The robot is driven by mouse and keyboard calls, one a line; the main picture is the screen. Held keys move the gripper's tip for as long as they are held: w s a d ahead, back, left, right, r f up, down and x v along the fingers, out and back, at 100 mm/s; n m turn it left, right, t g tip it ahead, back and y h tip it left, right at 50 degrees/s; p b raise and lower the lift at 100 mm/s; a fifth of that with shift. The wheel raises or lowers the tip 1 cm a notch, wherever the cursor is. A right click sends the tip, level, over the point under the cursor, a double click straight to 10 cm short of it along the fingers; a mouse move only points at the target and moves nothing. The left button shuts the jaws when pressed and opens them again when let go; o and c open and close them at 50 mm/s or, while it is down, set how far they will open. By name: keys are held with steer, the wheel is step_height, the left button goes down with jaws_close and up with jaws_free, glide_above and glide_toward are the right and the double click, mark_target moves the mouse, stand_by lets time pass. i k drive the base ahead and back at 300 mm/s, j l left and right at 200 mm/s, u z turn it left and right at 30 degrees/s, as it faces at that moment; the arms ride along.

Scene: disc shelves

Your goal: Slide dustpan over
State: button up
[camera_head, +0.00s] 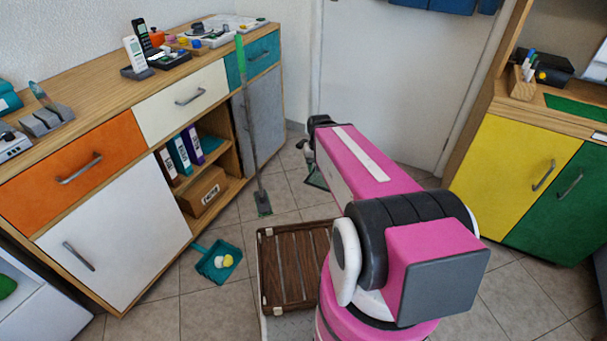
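A teal dustpan (215,265) lies on the tiled floor at the lower left, in front of the white cabinet door. Its short handle points up and left toward the cabinet. A white and a yellow round object (228,260) sit in its pan. My pink arm reaches away from me across the middle. My gripper (305,152) is at the arm's far end, to the right of and beyond the dustpan and well apart from it. The arm hides much of the gripper, and whether its fingers are open is unclear.
A broom-like tool (250,130) with a green handle top stands upright against the sideboard (95,270).

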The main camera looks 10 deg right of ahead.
mark_target(206, 267)
steer(key=u, duration=1.55)
steer(key=k+l+z, duration=0.1)
steer(key=l, duration=0.35)
steer(key=k+l+z, duration=0.1)
steer(key=l, duration=0.3)
steer(key=k+l, duration=0.1)
steer(key=l, duration=0.35)
steer(key=z, duration=0.05)
